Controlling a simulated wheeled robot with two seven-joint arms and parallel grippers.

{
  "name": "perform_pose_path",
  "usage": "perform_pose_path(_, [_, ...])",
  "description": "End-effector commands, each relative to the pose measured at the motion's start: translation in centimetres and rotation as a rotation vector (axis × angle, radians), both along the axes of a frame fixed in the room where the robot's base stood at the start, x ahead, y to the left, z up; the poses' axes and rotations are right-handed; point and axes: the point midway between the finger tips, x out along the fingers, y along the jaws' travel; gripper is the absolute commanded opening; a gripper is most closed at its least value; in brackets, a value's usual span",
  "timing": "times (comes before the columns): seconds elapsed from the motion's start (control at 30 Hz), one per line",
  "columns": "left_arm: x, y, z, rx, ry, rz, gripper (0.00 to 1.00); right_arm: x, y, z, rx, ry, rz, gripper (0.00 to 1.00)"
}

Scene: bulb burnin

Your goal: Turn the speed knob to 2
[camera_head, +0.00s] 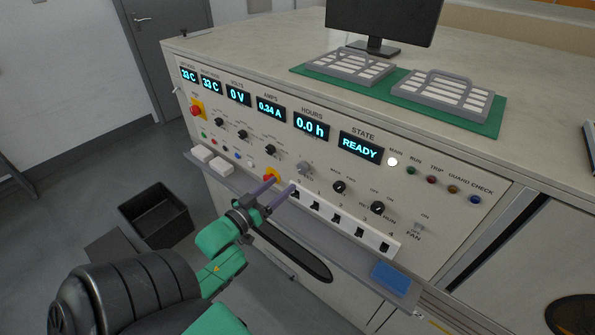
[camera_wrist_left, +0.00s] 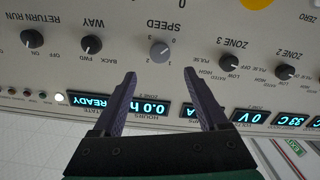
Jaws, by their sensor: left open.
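The speed knob (camera_wrist_left: 159,50) is a small grey round knob on the panel, with the word SPEED and small numbers around it in the left wrist view. Which number it points at is too small to tell. It also shows in the head view (camera_head: 303,168), just beyond the fingertips. My left gripper (camera_head: 281,186) is open and empty, its purple-grey fingers reaching toward the panel. In the left wrist view its fingertips (camera_wrist_left: 159,77) lie on either side of the knob's line, apart from it. My right gripper is out of view.
Black WAY (camera_wrist_left: 91,44) and ZONE 3 (camera_wrist_left: 228,62) knobs flank the speed knob. A row of black switches (camera_head: 338,217) sits below it, a yellow-based red button (camera_head: 270,174) lies close left. The STATE display (camera_head: 361,148) reads READY.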

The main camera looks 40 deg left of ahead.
Motion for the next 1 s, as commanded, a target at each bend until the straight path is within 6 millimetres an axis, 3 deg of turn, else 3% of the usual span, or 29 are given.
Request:
perform_pose_path(0.1, [3.4,0.1,0.3,0.0,-0.003,0.0,0.76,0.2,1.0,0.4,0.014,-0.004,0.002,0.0])
perform_pose_path(0.3, [7.4,0.2,0.0,-0.001,0.0,0.001,0.76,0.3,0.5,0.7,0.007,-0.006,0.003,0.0])
perform_pose_path(0.63, [8.4,0.1,-0.1,0.0,0.003,0.0,0.76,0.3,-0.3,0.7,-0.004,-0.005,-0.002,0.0])
perform_pose_path(0.67, [8.4,0.1,-0.1,0.0,0.003,0.0,0.72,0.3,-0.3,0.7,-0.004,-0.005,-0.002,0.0])
perform_pose_path(0.8, [8.4,0.1,-0.1,0.0,0.003,0.0,0.19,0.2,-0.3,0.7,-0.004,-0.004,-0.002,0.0])
perform_pose_path(0.87, [8.4,0.1,-0.1,0.0,0.003,0.0,0.0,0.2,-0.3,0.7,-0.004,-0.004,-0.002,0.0])
perform_pose_path(1.0, [8.4,0.1,-0.1,0.002,0.003,0.0,0.0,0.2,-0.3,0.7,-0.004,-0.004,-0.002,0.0])
